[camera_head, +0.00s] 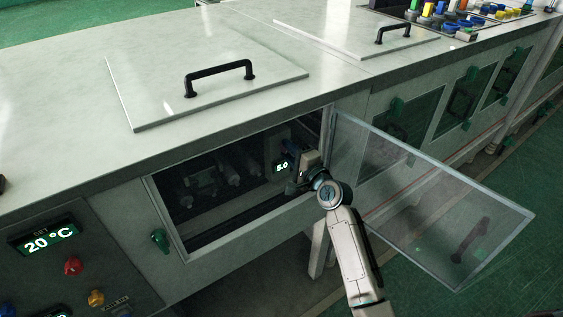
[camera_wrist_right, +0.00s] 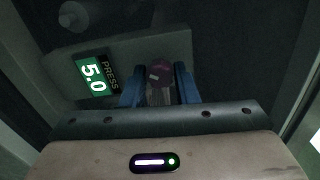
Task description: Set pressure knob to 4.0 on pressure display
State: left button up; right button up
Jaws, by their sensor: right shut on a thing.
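The pressure display (camera_wrist_right: 93,76) reads 5.0 in white on green, beside the label PRESS, in the right wrist view. It also shows as a small lit 5.0 in the head view (camera_head: 282,167), inside the open compartment. The pressure knob (camera_wrist_right: 160,73) is dark reddish and round, on the same grey panel as the display. My right gripper (camera_wrist_right: 160,88) has its two blue fingers on either side of the knob and is shut on it. In the head view, my right arm reaches into the compartment opening, and its gripper (camera_head: 306,170) is partly hidden there. My left gripper is not in view.
The clear compartment door (camera_head: 430,200) stands open to the right of my arm. The opening's frame (camera_head: 165,222) surrounds the dark interior, which holds rollers. A panel at lower left has a 20 °C display (camera_head: 50,240) and a red knob (camera_head: 73,266).

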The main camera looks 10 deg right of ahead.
dwell(0.6)
jog(key=shift+m+p, duration=0.85)
jog(key=shift+m, duration=0.15)
jog(key=shift+m+p, duration=1.2)
jog(key=shift+f, duration=0.1)
jog(key=o, duration=0.6)
jog(key=shift+o, duration=0.2)
